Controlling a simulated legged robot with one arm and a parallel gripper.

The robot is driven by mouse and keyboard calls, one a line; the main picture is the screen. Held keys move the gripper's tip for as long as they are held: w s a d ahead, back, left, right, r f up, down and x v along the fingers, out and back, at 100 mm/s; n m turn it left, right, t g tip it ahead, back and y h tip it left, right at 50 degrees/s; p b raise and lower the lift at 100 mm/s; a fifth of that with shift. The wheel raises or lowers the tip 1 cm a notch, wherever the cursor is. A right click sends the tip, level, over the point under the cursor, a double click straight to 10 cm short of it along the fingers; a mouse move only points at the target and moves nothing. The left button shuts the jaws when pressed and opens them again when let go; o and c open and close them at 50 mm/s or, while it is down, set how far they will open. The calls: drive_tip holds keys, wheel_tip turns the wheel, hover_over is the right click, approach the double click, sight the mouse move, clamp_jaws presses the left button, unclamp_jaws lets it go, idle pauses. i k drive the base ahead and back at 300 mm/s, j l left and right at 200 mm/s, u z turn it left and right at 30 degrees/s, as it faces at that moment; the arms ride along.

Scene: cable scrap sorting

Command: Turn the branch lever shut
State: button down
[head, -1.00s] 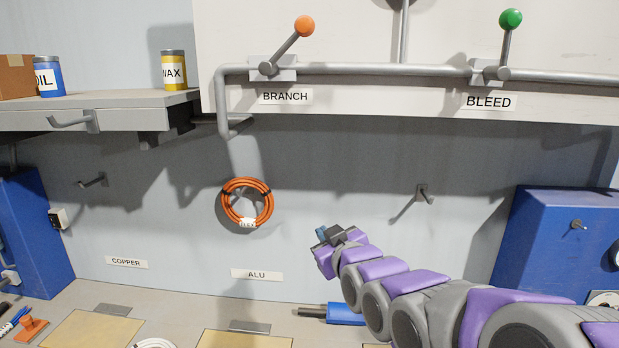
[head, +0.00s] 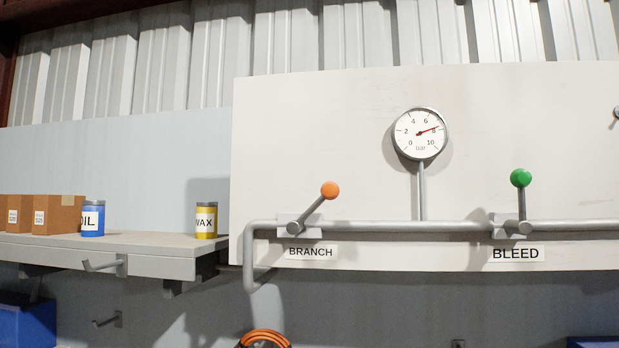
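The branch lever (head: 313,208) is a grey rod with an orange ball knob, tilted up and to the right from its pivot on the pipe. The BRANCH label (head: 310,252) is below it. The bleed lever (head: 521,198), with a green knob, stands nearly upright at the right above the BLEED label (head: 516,253). A round pressure gauge (head: 420,133) sits between and above them, its red needle near 8. My gripper is outside the current view.
A grey pipe (head: 380,227) runs across the white panel (head: 300,120). At left, a shelf (head: 150,244) holds cardboard boxes (head: 58,214), a blue OIL can (head: 92,219) and a yellow WAX can (head: 206,221). An orange cable coil (head: 264,338) shows at the bottom edge.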

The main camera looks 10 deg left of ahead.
sight(330, 191)
drive_tip(key=j+u, duration=0.1)
drive_tip(key=j, duration=0.45)
drive_tip(key=i+j+u, duration=0.1)
drive_tip(key=j, duration=0.4)
drive_tip(key=i+j+u, duration=0.1)
drive_tip(key=j, duration=0.4)
drive_tip(key=j+u, duration=0.1)
drive_tip(key=j, duration=0.45)
drive_tip(key=i, duration=0.1)
